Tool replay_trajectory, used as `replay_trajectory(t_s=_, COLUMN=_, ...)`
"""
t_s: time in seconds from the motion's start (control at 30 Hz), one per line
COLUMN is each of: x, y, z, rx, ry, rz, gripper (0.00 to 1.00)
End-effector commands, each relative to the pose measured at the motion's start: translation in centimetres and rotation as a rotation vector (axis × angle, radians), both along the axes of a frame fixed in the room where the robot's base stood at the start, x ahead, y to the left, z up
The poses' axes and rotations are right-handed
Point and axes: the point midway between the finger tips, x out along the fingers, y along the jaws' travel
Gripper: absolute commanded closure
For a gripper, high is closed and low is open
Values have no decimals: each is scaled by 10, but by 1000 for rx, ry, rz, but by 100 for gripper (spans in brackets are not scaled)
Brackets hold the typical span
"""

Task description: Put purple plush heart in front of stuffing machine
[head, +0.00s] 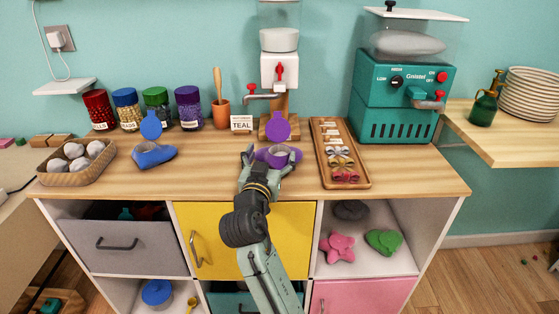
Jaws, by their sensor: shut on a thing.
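The purple plush heart (261,155) is between my gripper's fingers at the counter's front middle, with a round purple flap (278,127) standing up behind it. My gripper (271,154) is shut on the heart, a finger at either side. The fingers and wrist hide part of it, and I cannot tell whether it touches the counter. A teal machine (405,105) with a clear hopper of grey filling stands at the back right. It looks like the stuffing machine. The heart is to its left and nearer to me, directly before a smaller dispenser (280,70) with a red lever.
A wooden tray (324,150) of bows lies right of my gripper. A blue plush piece (153,156) and a basket (75,178) of white balls are at left. Several jars (157,105) and a pot (221,115) stand behind. Counter (215,165) is clear left of my gripper.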

Motion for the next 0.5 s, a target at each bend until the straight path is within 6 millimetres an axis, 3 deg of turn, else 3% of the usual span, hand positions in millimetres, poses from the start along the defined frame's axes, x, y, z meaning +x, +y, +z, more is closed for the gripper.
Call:
replay_trajectory(t_s=0.3, x=0, y=0, z=2, rx=0, ry=-1, rz=0, gripper=38)
replay_trajectory(t_s=0.5, x=0, y=1, z=18, rx=0, ry=-4, rz=3, gripper=38)
